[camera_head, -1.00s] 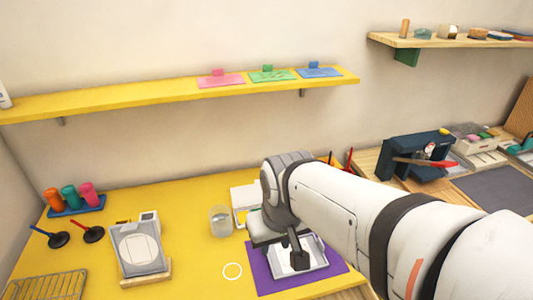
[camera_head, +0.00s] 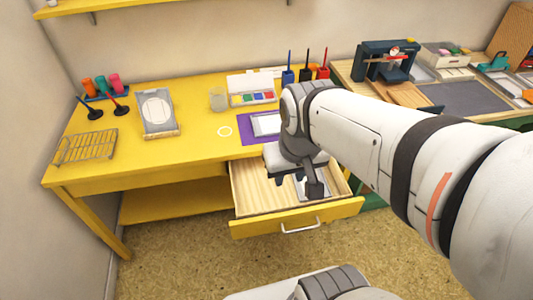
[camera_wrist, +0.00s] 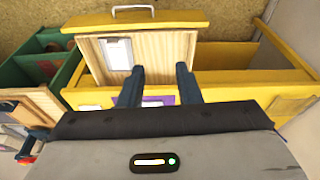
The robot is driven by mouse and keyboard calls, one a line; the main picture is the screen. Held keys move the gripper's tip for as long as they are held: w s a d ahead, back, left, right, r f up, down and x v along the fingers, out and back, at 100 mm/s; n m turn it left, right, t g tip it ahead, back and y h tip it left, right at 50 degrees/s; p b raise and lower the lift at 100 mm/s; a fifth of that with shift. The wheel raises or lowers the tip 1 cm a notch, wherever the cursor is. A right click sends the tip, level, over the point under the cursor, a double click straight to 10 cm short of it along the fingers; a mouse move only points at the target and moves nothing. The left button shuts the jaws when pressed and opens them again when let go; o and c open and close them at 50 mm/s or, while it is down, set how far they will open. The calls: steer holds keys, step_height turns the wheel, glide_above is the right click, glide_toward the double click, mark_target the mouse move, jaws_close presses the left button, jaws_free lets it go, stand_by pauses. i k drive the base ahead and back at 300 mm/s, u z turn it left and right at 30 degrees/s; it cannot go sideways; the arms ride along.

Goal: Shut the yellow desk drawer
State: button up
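The yellow desk drawer (camera_head: 260,228) is pulled out from under the yellow desk (camera_head: 98,177), its light wood inside showing. Its front has a pale bar handle (camera_head: 300,226). A grey-white flat item (camera_head: 298,184) lies inside, partly hidden by my gripper. My gripper (camera_head: 314,188) appears above the open drawer, behind its front panel. In the wrist view my gripper (camera_wrist: 158,82) has its two dark fingers apart with nothing between them. The drawer (camera_wrist: 165,50) and its handle (camera_wrist: 132,8) show beyond the fingers there.
On the desk are a purple mat (camera_head: 246,139), an inkpad box (camera_head: 252,97), a glass (camera_head: 218,99), a wire rack (camera_head: 88,146) and stamps (camera_head: 88,108). A green unit (camera_wrist: 33,68) stands beside the drawer. The floor (camera_head: 180,250) before the desk is clear.

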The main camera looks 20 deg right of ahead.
mark_target(262, 208)
steer(key=u, duration=1.65)
steer(key=k, duration=2.2)
steer(key=z, duration=0.45)
steer(key=i, duration=1.7)
steer(key=z, duration=0.1)
